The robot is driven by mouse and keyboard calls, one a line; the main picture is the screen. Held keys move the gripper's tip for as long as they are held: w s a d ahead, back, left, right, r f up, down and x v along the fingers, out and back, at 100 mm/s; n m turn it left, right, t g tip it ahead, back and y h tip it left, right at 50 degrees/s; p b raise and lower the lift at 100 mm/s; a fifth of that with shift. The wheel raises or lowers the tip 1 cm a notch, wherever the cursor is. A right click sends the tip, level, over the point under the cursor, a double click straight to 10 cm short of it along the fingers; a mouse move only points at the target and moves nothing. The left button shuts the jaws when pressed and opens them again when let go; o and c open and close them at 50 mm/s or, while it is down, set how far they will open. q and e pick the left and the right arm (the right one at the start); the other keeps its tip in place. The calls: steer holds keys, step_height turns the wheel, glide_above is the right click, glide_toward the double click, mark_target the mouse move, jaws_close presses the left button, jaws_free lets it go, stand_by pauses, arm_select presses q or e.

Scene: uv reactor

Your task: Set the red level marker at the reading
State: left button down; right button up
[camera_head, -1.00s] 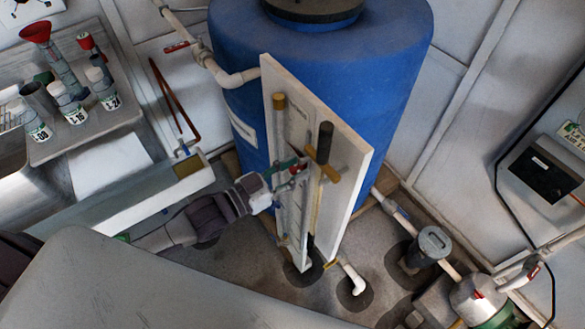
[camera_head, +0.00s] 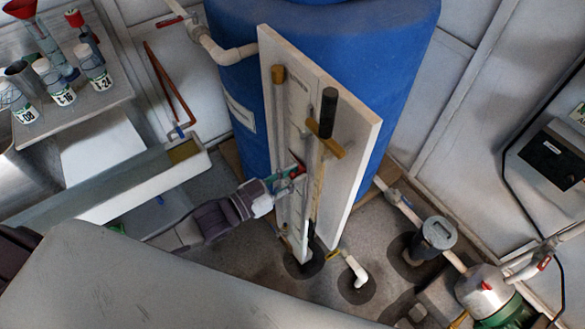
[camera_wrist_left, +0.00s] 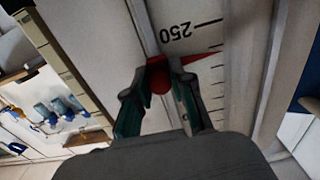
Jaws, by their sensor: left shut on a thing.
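The red level marker (camera_wrist_left: 160,78) is between the fingers of my left gripper (camera_wrist_left: 158,95) in the left wrist view. My left gripper is shut on its round knob. Its thin red pointer (camera_wrist_left: 203,58) reaches right onto a white scale (camera_wrist_left: 208,85) with black ticks. The pointer tip lies close to the upside-down "250" print, just beneath it in that picture. In the head view, my left gripper (camera_head: 287,179) is at the white board (camera_head: 352,150), in front of the blue tank (camera_head: 330,40), and a little red of the marker (camera_head: 298,165) shows. My right gripper is not seen.
A black-topped rod (camera_head: 328,105) and a yellow-brown handle (camera_head: 325,139) stand on the board just right of my gripper. A trough (camera_head: 120,190) and a shelf with labelled bottles (camera_head: 65,95) are left. Pipes and a pump (camera_head: 485,290) stand lower right.

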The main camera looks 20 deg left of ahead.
arm_select(q)
steer(key=shift+f, duration=0.35)
steer(key=c, duration=1)
jaws_free()
steer(key=v, duration=1.2)
steer(key=shift+r, duration=0.1)
